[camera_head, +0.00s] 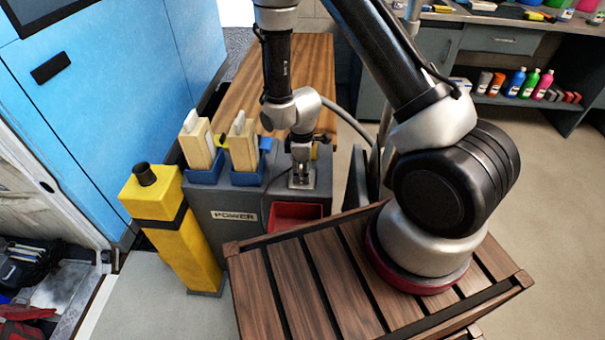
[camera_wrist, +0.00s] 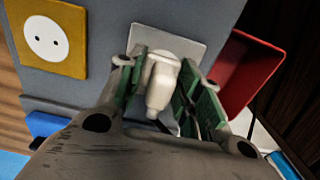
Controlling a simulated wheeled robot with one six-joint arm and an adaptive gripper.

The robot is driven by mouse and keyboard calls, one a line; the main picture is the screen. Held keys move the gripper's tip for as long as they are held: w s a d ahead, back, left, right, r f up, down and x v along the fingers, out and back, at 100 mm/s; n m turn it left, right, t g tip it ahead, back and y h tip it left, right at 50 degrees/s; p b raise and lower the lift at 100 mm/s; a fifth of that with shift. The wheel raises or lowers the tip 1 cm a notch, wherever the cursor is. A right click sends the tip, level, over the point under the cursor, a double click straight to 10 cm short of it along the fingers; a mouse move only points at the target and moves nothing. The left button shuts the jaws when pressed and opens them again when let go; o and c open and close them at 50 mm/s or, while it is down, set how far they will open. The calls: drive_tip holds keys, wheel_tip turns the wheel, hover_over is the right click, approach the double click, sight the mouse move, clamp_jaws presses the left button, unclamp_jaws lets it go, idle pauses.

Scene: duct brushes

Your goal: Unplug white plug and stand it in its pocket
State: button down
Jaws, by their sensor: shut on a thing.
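The white plug (camera_wrist: 161,82) is between the green-padded fingers of my gripper (camera_wrist: 163,85) in the wrist view. My gripper is shut on it. The plug is over a light grey wall plate (camera_wrist: 190,48) on the grey power box; I cannot tell whether it is fully seated there. In the head view my gripper (camera_head: 302,165) points down at the box's plate (camera_head: 302,184), and the plug itself cannot be made out. An open red bin (camera_wrist: 245,70) is beside the plate; it also shows in the head view (camera_head: 297,213). I cannot tell which holder is the plug's pocket.
Two blue holders (camera_head: 205,174) with upright pale blocks (camera_head: 242,145) stand on the grey box (camera_head: 225,200). A yellow plate (camera_wrist: 60,35) with a round two-hole socket is left in the wrist view. A yellow post (camera_head: 180,235) stands left of the box. My slatted base is in front.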

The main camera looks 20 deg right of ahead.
sight(302, 166)
drive_tip(key=shift+r, duration=2.95)
drive_tip(key=shift+r, duration=0.15)
drive_tip(key=shift+r, duration=1.4)
